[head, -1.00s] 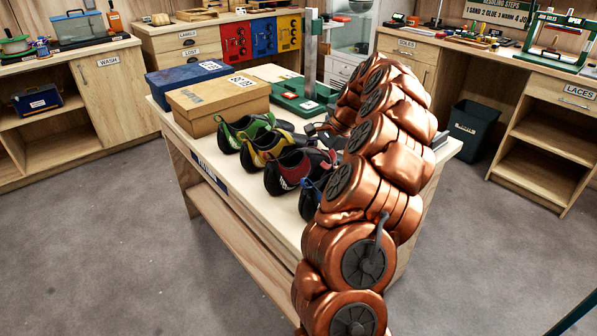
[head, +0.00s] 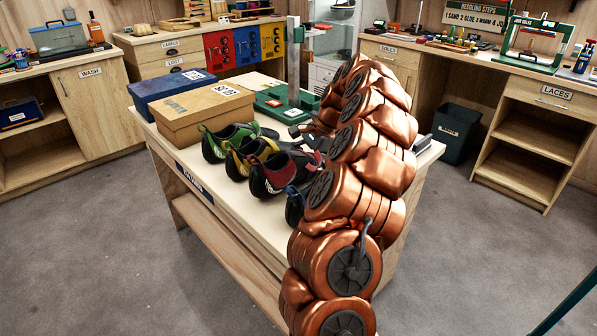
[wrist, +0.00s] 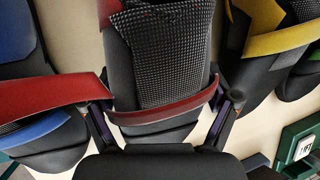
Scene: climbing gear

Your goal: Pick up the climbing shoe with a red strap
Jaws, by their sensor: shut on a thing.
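The climbing shoe with a red strap (head: 272,178) is black and red. It stands on the light wooden table (head: 232,216), between the yellow-strapped shoe (head: 248,157) and the blue-strapped shoe (head: 294,206). In the wrist view its mesh upper (wrist: 160,55) fills the middle, with a red strap across it. My gripper (wrist: 162,105) has one finger on each side of this shoe and is shut on it. I cannot tell any gap under the red-strapped shoe.
A green-strapped shoe (head: 228,141) stands at the far end of the close row. A cardboard box (head: 200,116) and a blue box (head: 172,88) lie behind it. A green-based upright stand (head: 292,75) is at the table's back. The grey floor around the table is open.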

